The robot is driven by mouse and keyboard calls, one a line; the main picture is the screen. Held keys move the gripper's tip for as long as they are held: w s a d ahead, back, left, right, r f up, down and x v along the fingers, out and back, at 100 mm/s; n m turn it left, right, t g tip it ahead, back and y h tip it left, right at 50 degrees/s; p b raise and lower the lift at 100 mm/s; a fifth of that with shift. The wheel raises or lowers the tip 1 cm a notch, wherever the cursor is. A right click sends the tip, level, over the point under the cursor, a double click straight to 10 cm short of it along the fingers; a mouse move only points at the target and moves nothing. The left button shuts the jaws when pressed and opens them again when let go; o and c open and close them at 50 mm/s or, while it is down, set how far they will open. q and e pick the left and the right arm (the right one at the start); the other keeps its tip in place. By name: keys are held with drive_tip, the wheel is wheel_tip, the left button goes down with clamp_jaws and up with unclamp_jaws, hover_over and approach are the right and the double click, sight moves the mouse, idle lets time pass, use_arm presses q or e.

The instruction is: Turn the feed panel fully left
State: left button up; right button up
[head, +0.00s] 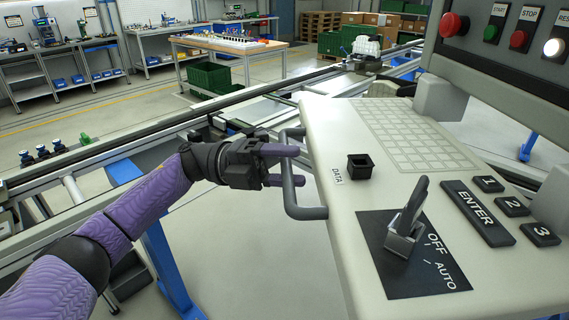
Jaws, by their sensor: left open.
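The feed panel (345,150) is a large cream-coloured console on the right, with a grey bar handle (291,200) on its left edge. My left gripper (296,166) comes in from the left and is open at this handle. Its two fingers, one above the other, reach across the bar. I cannot tell whether they touch it or whether the bar lies between them. My right gripper is not in view.
The panel carries an OFF/AUTO lever switch (407,225), an ENTER key (476,212), number keys and a DATA socket (360,167). A button box (510,60) with a red stop knob stands above. A conveyor rail (130,145) runs behind my left arm. Open floor shows below the handle.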

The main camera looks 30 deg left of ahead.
use_arm(q)
drive_tip(key=b+v, duration=0.2)
drive_tip(key=v, duration=0.8)
